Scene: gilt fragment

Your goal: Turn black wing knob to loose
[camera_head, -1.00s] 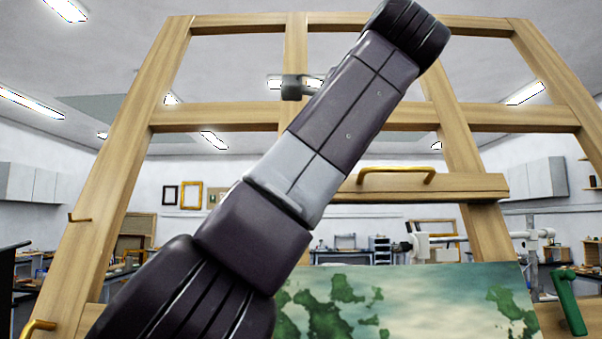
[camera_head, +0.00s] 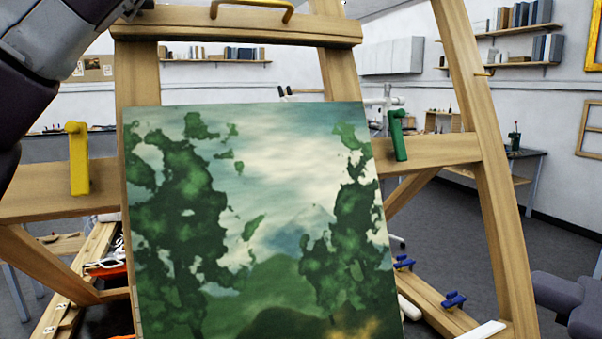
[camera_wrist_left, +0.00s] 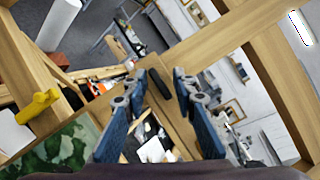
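In the left wrist view a dark elongated piece (camera_wrist_left: 160,84) shows against a wooden post between my fingertips. It looks like the black wing knob, but its wing shape and angle cannot be made out. My left gripper (camera_wrist_left: 161,80) has its two blue fingers spread on either side of this piece, and I cannot tell whether they touch it. The black knob is not clearly visible in the head view. There my left arm fills the upper left corner. Part of my right arm shows at the lower right edge, with its gripper out of view.
The wooden easel (camera_head: 457,150) holds a green landscape painting (camera_head: 270,215). A yellow lever (camera_head: 78,158) is on its left, a green lever (camera_head: 397,135) on its right. Blue wing knobs (camera_head: 453,300) sit low right. A brass handle (camera_head: 250,10) is on the upper crossbar.

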